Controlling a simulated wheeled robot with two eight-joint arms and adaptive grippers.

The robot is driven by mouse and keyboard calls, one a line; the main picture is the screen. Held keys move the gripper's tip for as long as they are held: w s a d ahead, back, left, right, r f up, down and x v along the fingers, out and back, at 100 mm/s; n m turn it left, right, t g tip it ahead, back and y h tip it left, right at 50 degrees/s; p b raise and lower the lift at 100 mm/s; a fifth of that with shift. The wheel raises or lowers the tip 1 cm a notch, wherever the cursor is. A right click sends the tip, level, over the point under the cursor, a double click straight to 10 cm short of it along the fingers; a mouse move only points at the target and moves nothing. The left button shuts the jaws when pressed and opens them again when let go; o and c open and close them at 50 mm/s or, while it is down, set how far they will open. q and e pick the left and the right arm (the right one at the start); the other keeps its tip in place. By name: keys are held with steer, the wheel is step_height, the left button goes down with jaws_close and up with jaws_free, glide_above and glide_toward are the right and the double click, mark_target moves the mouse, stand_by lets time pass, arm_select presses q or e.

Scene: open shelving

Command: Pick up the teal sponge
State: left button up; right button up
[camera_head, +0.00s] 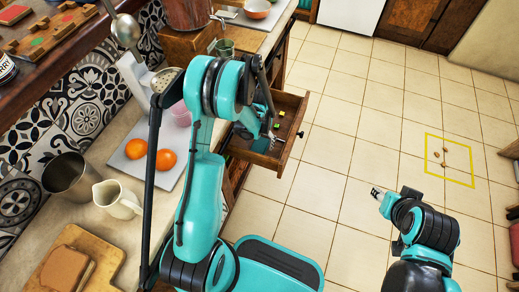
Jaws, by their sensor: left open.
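My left arm reaches over the counter edge into an open wooden drawer (281,158). My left gripper (268,136) is down at the drawer, open, and small and partly hidden by its own arm. I cannot make out a teal sponge apart from my own teal arm; the arm covers part of the drawer's inside. Small yellow and green items (281,114) lie in the drawer beside the gripper. My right gripper (377,193) is low over the tiled floor, far from the drawer, and too small to tell whether it is open.
The counter at left holds two oranges (149,154) on a board, a cream jug (116,199), a metal pot (72,178) and wooden boards (82,257). Small brown pieces (444,151) lie inside a yellow square on the floor. The floor right of the drawer is clear.

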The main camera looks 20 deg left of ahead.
mark_target(259, 145)
arm_select(q)
step_height(259, 145, down, 3)
steer(key=shift+b, duration=0.45)
steer(key=shift+r, duration=0.1)
steer(key=shift+c, duration=0.6)
steer(key=c, duration=1)
arm_select(e)
steer(key=shift+f, duration=0.75)
arm_select(q)
steer(key=shift+r, duration=0.1)
step_height(259, 145, up, 10)
steer(key=p, duration=0.4)
arm_select(e)
step_height(259, 145, up, 4)
steer(key=shift+r, duration=0.2)
